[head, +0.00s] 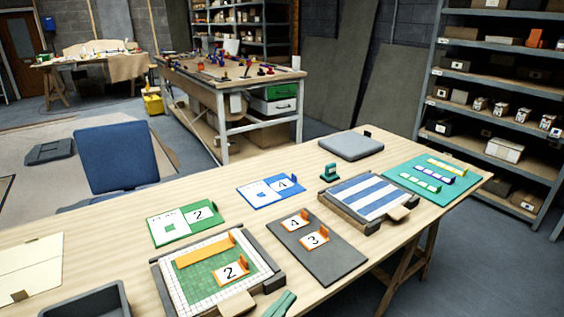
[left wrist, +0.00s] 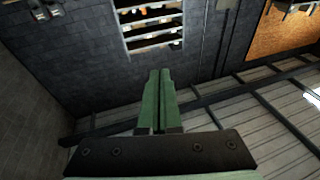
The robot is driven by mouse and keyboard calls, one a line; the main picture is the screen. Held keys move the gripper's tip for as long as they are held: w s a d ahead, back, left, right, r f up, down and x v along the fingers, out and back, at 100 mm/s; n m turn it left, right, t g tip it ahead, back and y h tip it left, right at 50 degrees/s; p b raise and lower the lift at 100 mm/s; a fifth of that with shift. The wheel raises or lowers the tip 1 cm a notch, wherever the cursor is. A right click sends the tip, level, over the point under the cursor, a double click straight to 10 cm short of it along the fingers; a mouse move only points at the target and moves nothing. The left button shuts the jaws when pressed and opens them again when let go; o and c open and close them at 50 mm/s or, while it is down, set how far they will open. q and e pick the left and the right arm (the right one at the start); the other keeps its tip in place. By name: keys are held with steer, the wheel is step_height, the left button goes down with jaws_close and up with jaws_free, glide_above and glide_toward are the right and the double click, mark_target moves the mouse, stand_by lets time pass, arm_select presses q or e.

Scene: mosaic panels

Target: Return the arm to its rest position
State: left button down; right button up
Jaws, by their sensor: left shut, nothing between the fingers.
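My left gripper (head: 280,304) shows only as green fingertips at the bottom edge of the head view, close to the lower right corner of the green-and-white mosaic panel (head: 212,283). In the left wrist view its two green fingers (left wrist: 160,98) lie together, shut and empty, against a background of dark wall and ceiling beams. The rest of the left arm is out of the head view. My right gripper is not in view.
The wooden table (head: 120,247) also bears a blue-striped panel (head: 349,202), a dark board (head: 338,260) with number cards, a teal mat (head: 408,185) and a grey tray (head: 92,304). Green (head: 178,235) and blue (head: 259,200) cards lie behind. A blue chair (head: 118,157) stands beyond.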

arm_select(q)
steer(key=s+a+f+n+g+y, duration=0.1)
steer(key=s+a+f+n+y, duration=0.3)
steer(key=f, duration=0.3)
steer(key=s+a+f+n+g+y, duration=0.1)
steer(key=a+f+y, duration=0.3)
steer(key=a+f, duration=0.35)
steer(key=s+a+f+n+g+y+p, duration=0.1)
steer(key=s+a+f+g+y, duration=0.2)
steer(key=s+f, duration=0.6)
steer(key=shift+s+a+f+g, duration=0.25)
steer(key=shift+s+a+g, duration=0.35)
steer(key=shift+s+a, duration=0.5)
steer(key=shift+w+a, duration=0.15)
